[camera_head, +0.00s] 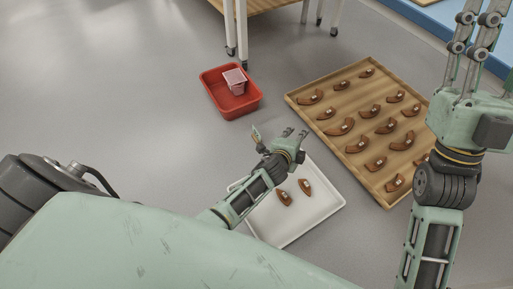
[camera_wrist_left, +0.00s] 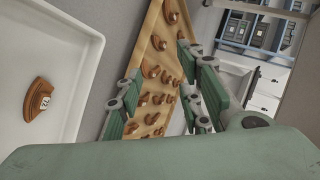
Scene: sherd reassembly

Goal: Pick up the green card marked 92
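I cannot make out a green card marked 92 for certain in either view. My left gripper (camera_head: 278,134) is above the far edge of the white tray (camera_head: 325,207) in the head view. A small pale green piece (camera_head: 255,133) shows at its left finger; I cannot tell whether it is a card or the finger's pad. In the left wrist view the left gripper (camera_wrist_left: 160,95) has its fingers spread, with nothing visible between them. My right gripper (camera_head: 480,45) is raised at the right, fingers extended and apart, partly cut off by the frame.
Brown labelled sherds lie in the white tray, one sherd (camera_wrist_left: 38,99) close in the wrist view. A wooden tray (camera_head: 300,103) holds several more sherds. A red bin (camera_head: 222,108) holds a pink-white box (camera_head: 235,80). Table legs (camera_head: 241,35) stand behind; grey floor is clear at left.

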